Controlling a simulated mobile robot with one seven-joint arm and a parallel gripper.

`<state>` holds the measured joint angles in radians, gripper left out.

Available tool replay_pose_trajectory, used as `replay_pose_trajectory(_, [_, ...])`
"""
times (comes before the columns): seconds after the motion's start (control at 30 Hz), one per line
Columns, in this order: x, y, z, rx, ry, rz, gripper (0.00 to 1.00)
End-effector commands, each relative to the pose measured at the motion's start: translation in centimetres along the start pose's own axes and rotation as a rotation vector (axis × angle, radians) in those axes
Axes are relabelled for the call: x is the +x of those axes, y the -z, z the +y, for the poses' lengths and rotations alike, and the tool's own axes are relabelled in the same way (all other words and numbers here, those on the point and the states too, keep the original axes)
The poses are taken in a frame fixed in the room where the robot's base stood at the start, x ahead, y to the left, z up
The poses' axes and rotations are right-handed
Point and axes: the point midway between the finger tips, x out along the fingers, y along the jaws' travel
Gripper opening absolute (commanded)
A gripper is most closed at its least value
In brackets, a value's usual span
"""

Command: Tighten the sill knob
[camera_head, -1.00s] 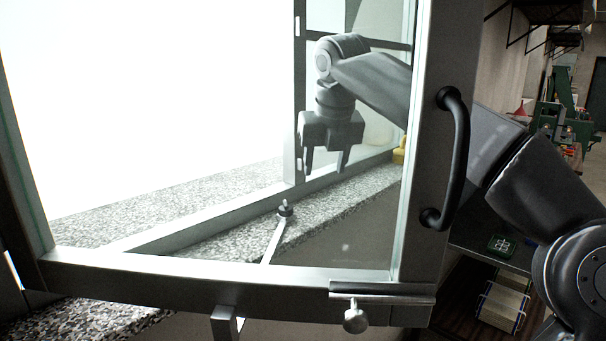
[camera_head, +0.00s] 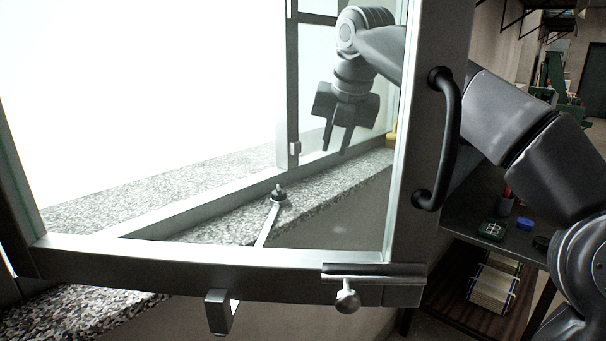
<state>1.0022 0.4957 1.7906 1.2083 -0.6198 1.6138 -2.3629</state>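The sill knob (camera_head: 279,194) is a small dark knob with a thin upright top, standing on the speckled stone sill (camera_head: 333,188). A flat metal stay bar (camera_head: 267,225) runs from under it toward the window's lower rail. I see both through the glass of the open window sash (camera_head: 200,257). My gripper (camera_head: 337,151), also behind the glass, points down, above and to the right of the knob and apart from it. Its two fingers show a gap with nothing between them. The knob's threads are too small to make out.
The sash's black handle (camera_head: 447,140) is in front of my arm. A metal latch with a round knob (camera_head: 347,301) is on the sash's lower corner. A yellow object (camera_head: 391,139) is at the sill's right. A shelf unit (camera_head: 470,247) with small items stands at right.

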Motion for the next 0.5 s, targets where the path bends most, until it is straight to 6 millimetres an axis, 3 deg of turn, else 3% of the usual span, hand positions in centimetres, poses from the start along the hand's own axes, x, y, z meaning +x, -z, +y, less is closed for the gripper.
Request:
replay_pose_trajectory(0.23, [0.8,0.3,-0.4,0.570,-0.066,0.066,0.00])
replay_pose_trajectory(0.5, [1.4,0.6,-0.7,1.203,-0.104,0.179,0.00])
